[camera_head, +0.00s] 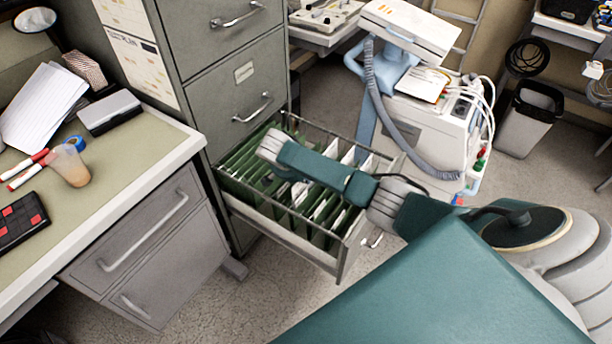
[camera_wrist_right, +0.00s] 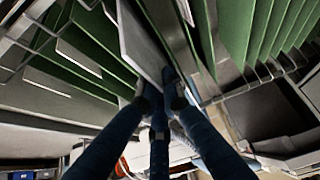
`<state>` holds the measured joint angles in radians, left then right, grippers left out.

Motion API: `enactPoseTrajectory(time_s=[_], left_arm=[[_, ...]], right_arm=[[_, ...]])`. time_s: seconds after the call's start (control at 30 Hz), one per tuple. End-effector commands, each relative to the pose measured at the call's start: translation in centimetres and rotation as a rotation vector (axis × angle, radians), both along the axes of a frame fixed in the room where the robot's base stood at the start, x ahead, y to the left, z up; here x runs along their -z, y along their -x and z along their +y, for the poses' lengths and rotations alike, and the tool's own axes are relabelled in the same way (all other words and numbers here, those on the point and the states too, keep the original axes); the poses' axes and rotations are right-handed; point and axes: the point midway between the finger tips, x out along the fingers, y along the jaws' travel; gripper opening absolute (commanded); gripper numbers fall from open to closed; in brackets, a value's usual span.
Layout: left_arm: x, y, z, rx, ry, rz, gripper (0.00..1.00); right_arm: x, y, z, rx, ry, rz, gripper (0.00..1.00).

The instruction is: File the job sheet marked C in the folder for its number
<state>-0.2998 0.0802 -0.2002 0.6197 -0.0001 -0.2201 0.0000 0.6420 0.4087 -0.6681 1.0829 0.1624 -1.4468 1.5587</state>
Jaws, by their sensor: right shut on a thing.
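The filing cabinet drawer (camera_head: 285,253) is pulled open and holds a row of green hanging folders (camera_head: 243,186), some with white sheets showing. The green folders also fill the wrist view (camera_wrist_right: 262,35). My right arm reaches over the drawer in the head view, its hand down among the folders and mostly hidden. In the wrist view my right gripper (camera_wrist_right: 160,88) is shut on a pale sheet (camera_wrist_right: 143,42), held upright between folders. I cannot read a letter on the sheet or the folder numbers. My left gripper is out of view.
A desk (camera_head: 120,175) on the left holds papers (camera_head: 42,108), markers, a cup (camera_head: 70,165) and a stapler-like box (camera_head: 108,112). A white medical machine (camera_head: 430,125) with a hose stands behind the drawer. A bin (camera_head: 530,118) stands at the back right.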

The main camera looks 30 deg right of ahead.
Motion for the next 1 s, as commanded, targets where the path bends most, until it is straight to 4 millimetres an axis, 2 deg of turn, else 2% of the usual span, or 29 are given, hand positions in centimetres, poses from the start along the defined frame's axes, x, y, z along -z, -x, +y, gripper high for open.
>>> enactPoseTrajectory(time_s=[0.13,0.2,0.27,0.53,0.67,1.0], left_arm=[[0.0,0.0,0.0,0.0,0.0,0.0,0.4],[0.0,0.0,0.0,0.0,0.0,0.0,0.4],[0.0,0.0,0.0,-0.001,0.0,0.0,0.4],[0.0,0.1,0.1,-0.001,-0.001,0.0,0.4],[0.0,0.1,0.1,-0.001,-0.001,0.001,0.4],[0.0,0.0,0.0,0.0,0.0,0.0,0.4]], right_arm=[[0.0,0.0,0.0,0.0,0.0,0.0,0.0],[0.0,0.0,0.0,0.0,0.0,0.0,0.2],[0.0,0.0,0.0,0.0,0.0,0.0,0.28],[0.0,0.0,0.1,0.0,-0.001,0.0,0.28],[-0.8,0.1,0.5,-0.002,-0.002,-0.002,0.28],[-6.7,1.3,3.6,-0.003,-0.003,-0.004,0.28]])
